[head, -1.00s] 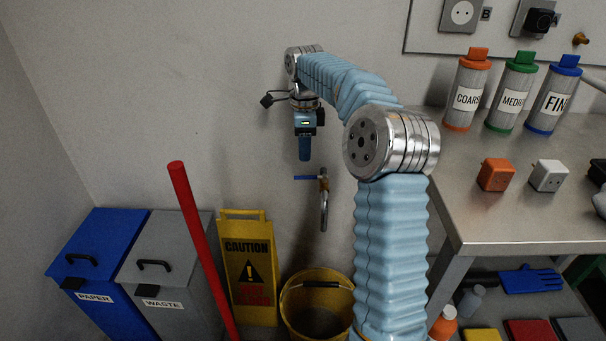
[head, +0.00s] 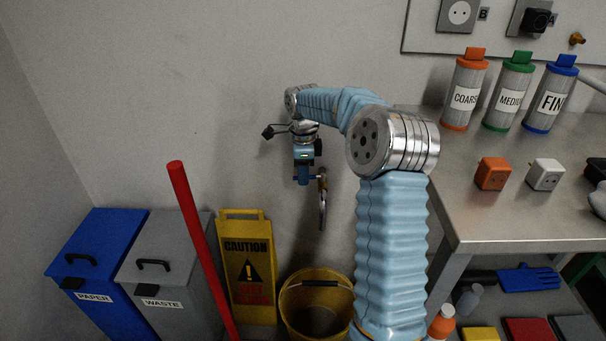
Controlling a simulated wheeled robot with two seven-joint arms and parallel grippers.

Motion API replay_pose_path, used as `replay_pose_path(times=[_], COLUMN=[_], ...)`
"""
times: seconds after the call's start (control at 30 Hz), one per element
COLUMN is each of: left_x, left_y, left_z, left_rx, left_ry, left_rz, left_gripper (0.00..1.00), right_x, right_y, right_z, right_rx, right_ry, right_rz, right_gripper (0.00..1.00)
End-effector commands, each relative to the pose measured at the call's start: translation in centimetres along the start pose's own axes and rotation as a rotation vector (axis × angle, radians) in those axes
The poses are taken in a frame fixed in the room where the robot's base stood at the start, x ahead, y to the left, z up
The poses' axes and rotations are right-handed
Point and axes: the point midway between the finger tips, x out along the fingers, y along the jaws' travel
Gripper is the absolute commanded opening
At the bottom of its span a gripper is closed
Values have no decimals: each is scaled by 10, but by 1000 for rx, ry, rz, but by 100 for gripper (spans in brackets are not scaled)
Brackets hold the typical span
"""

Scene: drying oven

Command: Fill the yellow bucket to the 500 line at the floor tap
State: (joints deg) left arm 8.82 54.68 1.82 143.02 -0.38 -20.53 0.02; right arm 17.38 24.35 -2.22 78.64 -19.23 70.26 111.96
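The yellow bucket (head: 293,311) stands on the floor by the wall, its handle lying across the top and its right side partly behind my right arm. Its inside looks dark; I cannot make out water or the 500 line. The floor tap (head: 322,200) is on the wall above the bucket, with its spout pointing down. My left gripper is out of view.
A yellow caution sign (head: 247,265) stands left of the bucket, with a red pole (head: 197,235) leaning beside it. Blue paper (head: 98,262) and grey waste (head: 165,262) bins are further left. A steel table (head: 470,205) with filter canisters stands at the right.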

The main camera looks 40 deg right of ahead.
Motion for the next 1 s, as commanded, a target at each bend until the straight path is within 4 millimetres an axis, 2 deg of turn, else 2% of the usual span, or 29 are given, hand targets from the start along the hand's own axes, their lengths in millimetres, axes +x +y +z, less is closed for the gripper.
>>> replay_pose_path(times=[0.03,0.1,1.0], left_x=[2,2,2], left_y=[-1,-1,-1], left_z=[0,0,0], left_rx=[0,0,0], left_ry=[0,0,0], left_rz=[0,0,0], left_gripper=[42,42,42], right_x=[11,11,11], right_y=[6,6,6], right_z=[0,0,2], right_rx=[0,0,-3], right_ry=[5,5,2], right_rz=[29,30,29], right_gripper=[6,0,0])
